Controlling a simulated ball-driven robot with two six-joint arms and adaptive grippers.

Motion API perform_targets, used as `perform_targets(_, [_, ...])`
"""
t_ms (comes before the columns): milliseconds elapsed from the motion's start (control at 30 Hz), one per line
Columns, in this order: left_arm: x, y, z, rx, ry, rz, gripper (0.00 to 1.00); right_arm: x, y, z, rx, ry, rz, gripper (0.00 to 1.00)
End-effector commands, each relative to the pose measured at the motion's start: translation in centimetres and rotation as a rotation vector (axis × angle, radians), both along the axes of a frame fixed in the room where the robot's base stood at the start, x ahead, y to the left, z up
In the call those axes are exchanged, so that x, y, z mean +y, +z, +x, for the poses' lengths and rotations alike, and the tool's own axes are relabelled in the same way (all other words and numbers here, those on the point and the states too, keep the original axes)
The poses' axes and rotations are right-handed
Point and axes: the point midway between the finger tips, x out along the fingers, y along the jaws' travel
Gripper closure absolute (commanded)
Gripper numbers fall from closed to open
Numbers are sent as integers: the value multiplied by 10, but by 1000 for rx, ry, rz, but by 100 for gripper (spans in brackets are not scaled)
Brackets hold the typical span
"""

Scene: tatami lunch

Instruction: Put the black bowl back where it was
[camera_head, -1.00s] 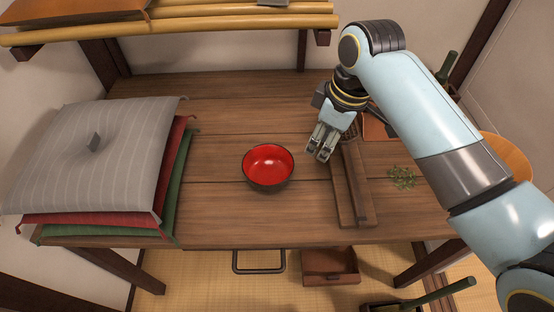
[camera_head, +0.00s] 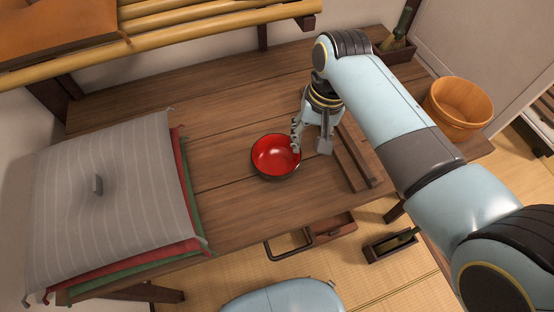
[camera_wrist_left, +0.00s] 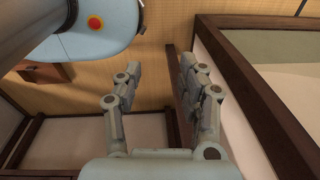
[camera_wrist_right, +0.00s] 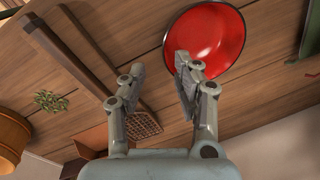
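The black bowl (camera_head: 276,157), dark outside and red inside, sits upright on the wooden table (camera_head: 225,190). My right gripper (camera_head: 310,141) is open at the bowl's right side. One finger is at or over the bowl's rim and the other is outside it, to the right. The right wrist view shows the bowl (camera_wrist_right: 208,38) beyond one fingertip of the open gripper (camera_wrist_right: 158,72); whether they touch I cannot tell. My left gripper (camera_wrist_left: 160,72) is open and empty in the left wrist view, over the floor area; it is out of the head view.
A dark wooden slatted piece (camera_head: 353,160) lies right of my right gripper. Green herbs (camera_wrist_right: 50,101) and a grater-like mesh (camera_wrist_right: 143,124) show in the right wrist view. A wooden bucket (camera_head: 458,108) stands at the right.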

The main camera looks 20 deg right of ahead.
Motion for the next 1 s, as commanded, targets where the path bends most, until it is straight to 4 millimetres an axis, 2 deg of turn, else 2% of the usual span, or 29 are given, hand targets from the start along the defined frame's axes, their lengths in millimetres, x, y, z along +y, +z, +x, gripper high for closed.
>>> perform_targets(33, [1,-2,1,-2,-1,2,60,1,-8,0,2,0,1,69])
perform_targets(300, [11,-1,18,-27,-6,14,60,8,-33,1,2,1,1,69])
perform_targets(500, [11,-6,19,-29,-6,13,60,14,-62,3,1,1,0,69])
perform_targets(800, [10,-6,14,-21,-4,12,60,14,-67,3,-1,0,1,69])
perform_targets(1000, [8,-7,12,-18,-3,10,60,14,-67,3,-1,1,0,95])
